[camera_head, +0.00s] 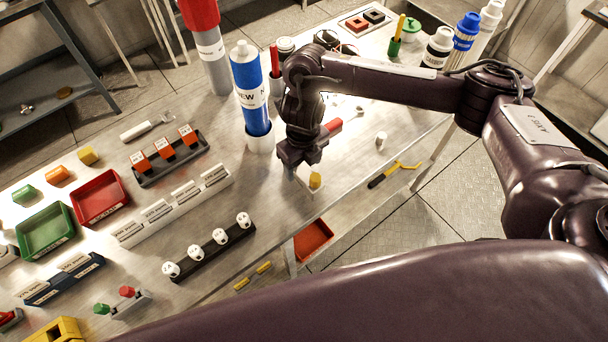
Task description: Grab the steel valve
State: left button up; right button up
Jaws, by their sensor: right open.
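My right gripper (303,178) hangs over the bench near its front edge, pointing down, with its jaws open. A small object with a yellow top (316,180) is right at the fingertips, partly hidden by them. I cannot tell if they touch it. A small pale metallic piece (380,140) stands on the bench to the right of the gripper, apart from it. I cannot tell for sure which of these is the steel valve. A red part (333,127) shows just behind the gripper. My left gripper is not in view.
A blue "NEW" cylinder (249,95) stands upright left of the gripper. A black rack with white round pieces (212,250), a red tray (99,197) and a green tray (45,231) are at left.

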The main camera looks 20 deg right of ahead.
aim_at(304, 171)
jog(key=shift+w+d+f+b, duration=0.1)
jog(key=shift+f+b, duration=0.3)
jog(key=shift+f, duration=1.95)
jog(key=shift+c, duration=0.3)
jog(key=shift+r, duration=0.1)
grip_shut()
